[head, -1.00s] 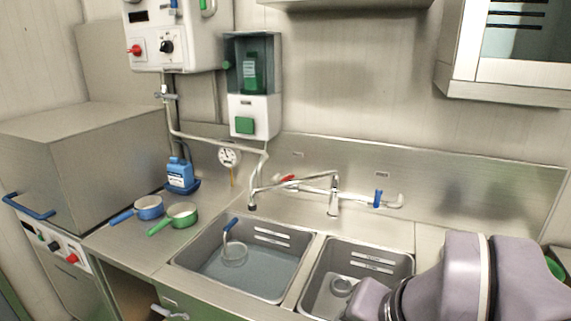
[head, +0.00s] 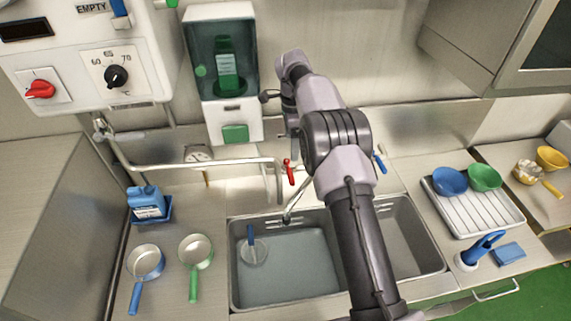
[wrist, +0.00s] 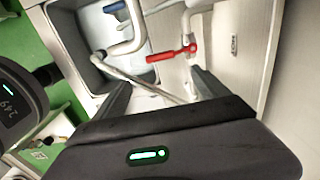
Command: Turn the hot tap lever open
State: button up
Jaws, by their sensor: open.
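The hot tap lever (head: 289,172) is a red handle on the tap behind the sinks, left of my arm in the head view. In the wrist view the red lever (wrist: 172,54) lies sideways on the pale tap pipe, beside a "HOT" label (wrist: 234,44) on the steel panel. My gripper (wrist: 160,79) is open, and the lever shows beyond and between its two fingertips, apart from them. No object is between the fingers. In the head view the fingers are mostly hidden behind my arm, above the tap.
The swivel spout (head: 298,200) reaches over the left sink (head: 285,300), which holds water and a blue-handled scoop (head: 252,248). A blue lever (head: 379,163) is right of my arm. The soap dispenser (head: 235,135) and a horizontal pipe (head: 190,167) are close on the left.

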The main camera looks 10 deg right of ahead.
aim_at(291, 175)
notch_tip(291, 175, down, 14)
jog(key=shift+a+f, duration=0.1)
jog(key=shift+f, duration=0.1)
